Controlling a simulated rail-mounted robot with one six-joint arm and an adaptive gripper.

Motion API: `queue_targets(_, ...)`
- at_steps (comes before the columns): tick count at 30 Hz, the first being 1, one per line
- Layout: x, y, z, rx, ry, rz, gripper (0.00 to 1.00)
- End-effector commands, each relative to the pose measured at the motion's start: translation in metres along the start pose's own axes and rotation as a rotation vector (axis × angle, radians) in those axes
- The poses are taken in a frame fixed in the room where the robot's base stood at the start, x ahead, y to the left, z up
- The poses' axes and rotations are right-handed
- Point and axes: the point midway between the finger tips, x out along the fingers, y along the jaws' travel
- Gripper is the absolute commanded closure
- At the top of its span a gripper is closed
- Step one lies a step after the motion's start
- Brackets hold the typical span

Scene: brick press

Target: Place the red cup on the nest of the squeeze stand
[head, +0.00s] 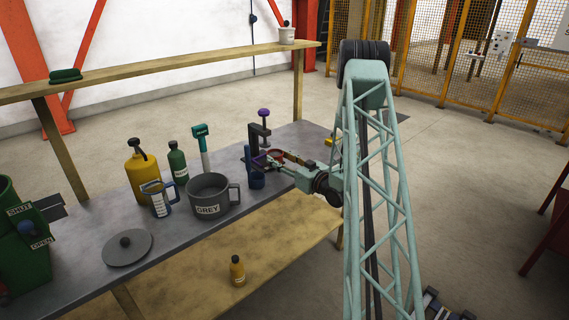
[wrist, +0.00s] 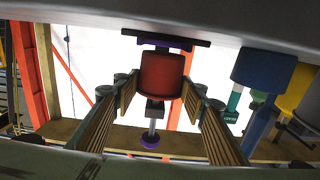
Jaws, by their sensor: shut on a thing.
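The red cup (wrist: 162,76) is between the ribbed fingers of my gripper (wrist: 160,92), which is shut on it. In the head view my gripper (head: 273,159) reaches in from the right, and the red cup (head: 276,153) shows between its fingers. The squeeze stand (head: 256,142) is a dark frame with a purple knob (head: 264,112) on top. The wrist view looks upside down; there the purple nest (wrist: 157,43) lies right by the cup's end. I cannot tell whether cup and nest touch. The fingers partly hide the nest in the head view.
A blue cup (head: 256,180) stands close in front of the stand. The grey pot (head: 212,193), a jug (head: 157,199), a yellow bottle (head: 140,178), a green bottle (head: 178,162) and a teal-handled tool (head: 202,147) stand left. A wooden shelf (head: 190,63) runs above the table's back.

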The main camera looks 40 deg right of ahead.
Motion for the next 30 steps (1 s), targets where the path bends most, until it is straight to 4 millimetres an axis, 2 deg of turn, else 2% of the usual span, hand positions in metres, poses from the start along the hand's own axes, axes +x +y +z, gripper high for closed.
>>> queue_targets(6,0.019,-0.001,0.000,-0.001,0.001,-0.001,0.76)
queue_targets(23,0.025,0.000,-0.001,-0.001,0.001,-0.001,0.76)
queue_targets(30,0.041,-0.001,0.000,-0.002,0.001,-0.002,0.76)
